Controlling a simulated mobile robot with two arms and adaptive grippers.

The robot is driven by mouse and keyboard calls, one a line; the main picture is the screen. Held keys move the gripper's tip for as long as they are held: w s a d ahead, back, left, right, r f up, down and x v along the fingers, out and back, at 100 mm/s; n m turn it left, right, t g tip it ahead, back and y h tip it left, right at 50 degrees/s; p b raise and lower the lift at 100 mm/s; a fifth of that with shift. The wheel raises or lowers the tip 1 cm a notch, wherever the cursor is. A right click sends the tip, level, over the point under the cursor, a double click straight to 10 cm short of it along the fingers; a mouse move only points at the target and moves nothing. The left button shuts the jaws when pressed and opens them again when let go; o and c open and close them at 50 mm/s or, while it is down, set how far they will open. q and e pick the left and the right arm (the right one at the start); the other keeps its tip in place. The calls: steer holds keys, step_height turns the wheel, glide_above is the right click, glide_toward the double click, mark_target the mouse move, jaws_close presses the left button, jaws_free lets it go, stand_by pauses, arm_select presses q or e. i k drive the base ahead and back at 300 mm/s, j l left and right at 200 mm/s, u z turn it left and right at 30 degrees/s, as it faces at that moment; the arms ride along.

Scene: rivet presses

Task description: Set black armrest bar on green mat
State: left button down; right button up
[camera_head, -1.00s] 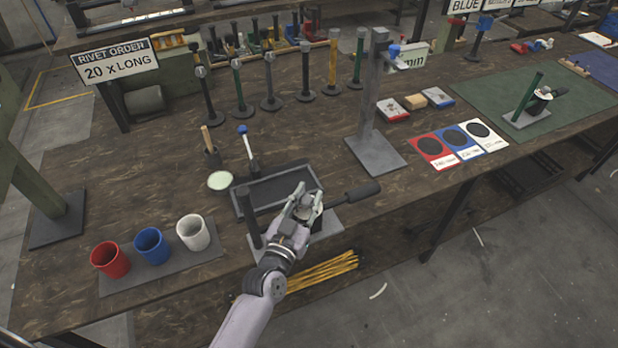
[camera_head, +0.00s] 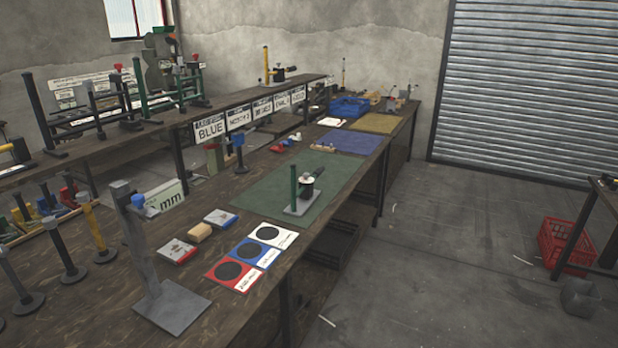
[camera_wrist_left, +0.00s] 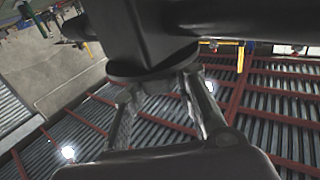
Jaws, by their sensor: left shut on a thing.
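The green mat (camera_head: 262,192) lies on the long wooden bench in the middle of the head view. A unit with a flat grey base, a green post (camera_head: 294,184) and a black-handled part (camera_head: 312,183) stands on its near right part. My left gripper (camera_wrist_left: 160,84) shows only in the wrist view, its two fingers shut on a dark part with a round collar. A thick black bar (camera_wrist_left: 245,17) runs from it to the right; I take this to be the black armrest bar. Its far end is out of view. My right gripper is not in view.
A grey stand (camera_head: 170,305) with a tall post is in the near left. Red, blue and white cards (camera_head: 232,275) and small boxes (camera_head: 221,217) lie before the mat. A blue mat (camera_head: 352,140) lies beyond. The green mat's left and far parts are bare.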

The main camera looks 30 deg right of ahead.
mark_target(272, 191)
steer(key=i+l, duration=0.15)
steer(key=l, duration=0.25)
steer(key=i+l, duration=0.15)
steer(key=l, duration=0.2)
steer(key=i+l, duration=0.15)
steer(key=l, duration=0.25)
steer(key=i+l, duration=0.15)
steer(key=l, duration=0.2)
steer(key=i+l, duration=0.1)
steer(key=l, duration=0.3)
steer(key=i+l, duration=0.15)
steer(key=l, duration=0.25)
